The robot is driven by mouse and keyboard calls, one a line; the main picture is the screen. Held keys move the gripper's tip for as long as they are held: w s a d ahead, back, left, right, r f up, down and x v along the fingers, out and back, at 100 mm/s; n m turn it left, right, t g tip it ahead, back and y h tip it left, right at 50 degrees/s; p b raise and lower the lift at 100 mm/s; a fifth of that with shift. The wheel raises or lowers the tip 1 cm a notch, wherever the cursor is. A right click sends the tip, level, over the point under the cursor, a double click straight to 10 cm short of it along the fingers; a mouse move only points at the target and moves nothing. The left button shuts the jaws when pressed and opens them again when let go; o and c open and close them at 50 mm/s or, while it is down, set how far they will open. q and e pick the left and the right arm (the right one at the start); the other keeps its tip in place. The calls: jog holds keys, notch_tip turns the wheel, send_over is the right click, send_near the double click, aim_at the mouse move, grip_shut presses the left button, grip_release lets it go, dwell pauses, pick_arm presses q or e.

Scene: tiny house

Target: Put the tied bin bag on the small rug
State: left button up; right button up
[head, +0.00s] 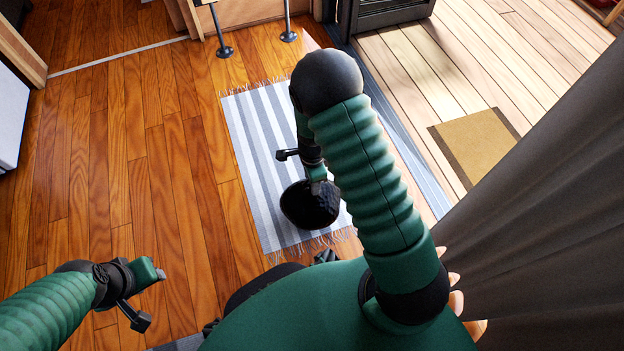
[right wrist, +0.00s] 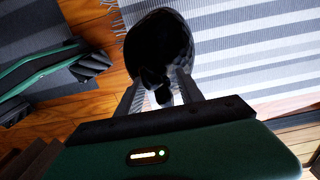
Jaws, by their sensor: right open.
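The black tied bin bag (head: 310,205) is on or just above the small striped grey and white rug (head: 258,130), near its front end. In the right wrist view the bag (right wrist: 158,48) has its tied top toward me, between the fingers of my right gripper (right wrist: 158,95). The fingers stand apart, one on each side of the knot. The rug (right wrist: 250,60) lies beyond it. My left gripper (head: 150,295) is at the lower left over bare floor, with its jaws apart and nothing between them. My right arm hides part of the rug.
A brown doormat (head: 475,145) lies on the pale deck to the right, past the door sill. A grey curtain (head: 550,210) hangs at the right. Metal legs (head: 224,50) stand beyond the rug. The wood floor (head: 130,180) at left is clear.

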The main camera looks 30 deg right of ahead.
notch_tip(320, 180, up, 13)
jog(key=p, duration=0.9)
jog(key=s+a+r+n+t, duration=0.1)
jog(key=s+a+r+n, duration=0.2)
jog(key=r+n, duration=0.3)
jog(key=s+a+r+n+t, duration=0.1)
jog(key=s+a+r+n, duration=0.3)
jog(key=n, duration=1)
notch_tip(320, 180, up, 4)
jog(key=shift+s+a+f+n+t+b, duration=0.2)
jog(key=shift+s+f+n+t+b, duration=0.15)
jog(key=shift+s, duration=0.55)
jog(key=shift+r, duration=0.2)
